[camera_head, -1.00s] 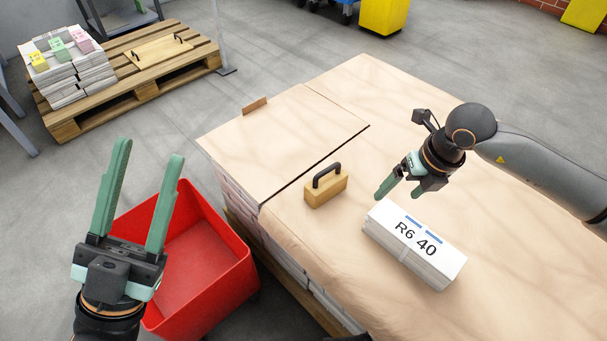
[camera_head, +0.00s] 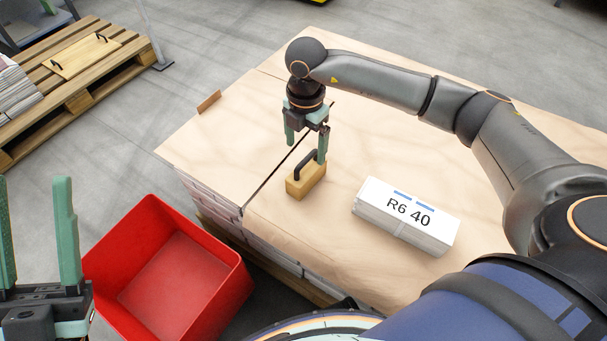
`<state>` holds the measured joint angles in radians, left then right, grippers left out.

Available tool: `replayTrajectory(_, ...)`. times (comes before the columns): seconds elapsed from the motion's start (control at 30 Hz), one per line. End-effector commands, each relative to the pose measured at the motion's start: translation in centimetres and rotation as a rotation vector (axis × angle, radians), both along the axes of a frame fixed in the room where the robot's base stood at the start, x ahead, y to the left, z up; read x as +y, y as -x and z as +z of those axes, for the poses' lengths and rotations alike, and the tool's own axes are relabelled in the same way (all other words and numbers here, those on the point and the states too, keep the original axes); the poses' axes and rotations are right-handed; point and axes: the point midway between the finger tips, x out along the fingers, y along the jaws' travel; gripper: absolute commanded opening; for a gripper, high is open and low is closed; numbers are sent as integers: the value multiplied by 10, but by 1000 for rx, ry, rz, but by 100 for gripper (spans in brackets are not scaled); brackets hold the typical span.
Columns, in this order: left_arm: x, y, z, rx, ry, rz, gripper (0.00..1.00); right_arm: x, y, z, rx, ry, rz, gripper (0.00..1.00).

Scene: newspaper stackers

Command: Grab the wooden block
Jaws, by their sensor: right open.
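The wooden block (camera_head: 306,183) with a black handle on top stands upright on the board-covered stack (camera_head: 268,217). My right gripper (camera_head: 305,148) points down just above and behind the block, its green fingers apart. One finger shows close beside the handle; whether it touches cannot be told. The block is not held. My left gripper (camera_head: 36,230) is at the lower left edge of the view, fingers pointing up, apart and empty, partly cut off by the frame.
A white bundle marked R6 40 (camera_head: 404,216) lies right of the block. A red bin (camera_head: 208,254) stands on the floor left of the stack. A small brown wooden piece (camera_head: 209,102) stands at the stack's far left edge. A pallet (camera_head: 84,94) lies at upper left.

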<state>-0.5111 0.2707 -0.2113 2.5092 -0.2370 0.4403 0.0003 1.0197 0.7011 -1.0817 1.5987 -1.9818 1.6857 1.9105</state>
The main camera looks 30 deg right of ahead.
Motion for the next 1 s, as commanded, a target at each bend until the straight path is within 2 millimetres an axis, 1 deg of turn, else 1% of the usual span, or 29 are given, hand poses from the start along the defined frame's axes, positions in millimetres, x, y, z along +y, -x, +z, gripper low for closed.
replayTrajectory(0.03,0,0,-6,6,4,-4,50,0,1,-13,3,0,1,91)
replayTrajectory(0.1,-1,0,-10,10,5,-9,50,0,1,-22,1,0,2,91)
replayTrajectory(0.2,-2,0,-12,12,-1,-17,50,0,0,-30,1,0,1,91)
replayTrajectory(0.37,-3,0,-13,5,-2,-24,50,0,1,-38,-1,0,2,91)
replayTrajectory(0.47,-3,0,-18,3,2,-27,50,-1,3,-50,1,0,2,91)
replayTrajectory(0.6,-4,-1,-27,10,17,-37,50,-1,6,-73,1,0,2,91)
replayTrajectory(0.7,-5,0,-31,17,24,-46,50,-1,5,-83,-1,0,2,91)
replayTrajectory(0.93,-6,0,-30,21,23,-49,50,-1,5,-84,-2,-1,3,91)
replayTrajectory(0.97,-6,0,-30,22,23,-50,50,-1,5,-84,-2,-1,3,89)
replayTrajectory(1.0,-6,0,-30,22,23,-50,50,-1,5,-84,-2,-1,3,84)
